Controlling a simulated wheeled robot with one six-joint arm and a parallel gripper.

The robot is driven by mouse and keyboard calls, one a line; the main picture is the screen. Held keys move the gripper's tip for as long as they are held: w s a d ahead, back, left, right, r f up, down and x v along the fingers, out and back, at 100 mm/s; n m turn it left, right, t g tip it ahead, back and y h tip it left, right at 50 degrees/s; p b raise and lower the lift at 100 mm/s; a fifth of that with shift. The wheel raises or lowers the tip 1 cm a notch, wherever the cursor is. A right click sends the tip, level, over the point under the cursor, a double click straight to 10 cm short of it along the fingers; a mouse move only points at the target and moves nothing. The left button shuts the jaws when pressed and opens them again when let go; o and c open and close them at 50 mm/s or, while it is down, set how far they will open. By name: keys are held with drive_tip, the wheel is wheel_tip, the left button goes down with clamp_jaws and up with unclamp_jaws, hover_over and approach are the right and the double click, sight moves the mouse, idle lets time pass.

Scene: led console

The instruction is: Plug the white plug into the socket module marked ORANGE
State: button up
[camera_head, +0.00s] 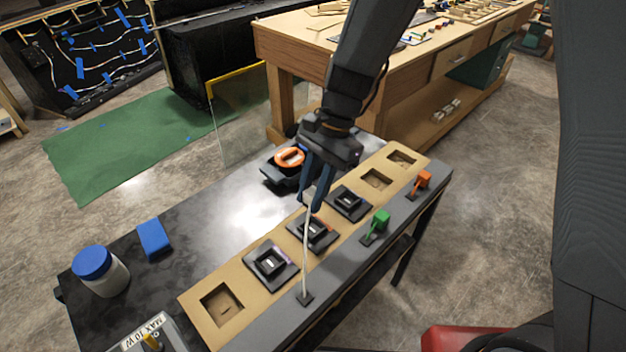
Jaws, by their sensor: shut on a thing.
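My gripper (316,197) hangs over the console, its dark fingers shut on the white plug at the top of a white cable (306,250). The plug itself is mostly hidden by the fingers. The cable runs down to a dark base (304,299) on the grey front strip. Just below the fingers is a black socket module (313,233) with an orange-red edge mark, partly covered by the cable and fingers. A second module (270,263) with a purple mark is to its left, and a third (348,203) is to its right. No module lettering is readable.
The tan panel (243,285) has empty recesses at both ends. A green plug (379,222) and an orange plug (423,181) stand on the front strip. A black unit with an orange round part (289,158), a blue block (153,238) and a blue-lidded jar (98,270) sit behind.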

drive_tip(key=shift+f+b, duration=2.4)
drive_tip(key=shift+f, duration=0.2)
drive_tip(key=shift+f+b, duration=0.4)
drive_tip(key=shift+f, duration=0.55)
drive_tip(key=shift+p, duration=0.65)
drive_tip(key=shift+s+f, duration=0.1)
drive_tip(key=shift+f, duration=0.5)
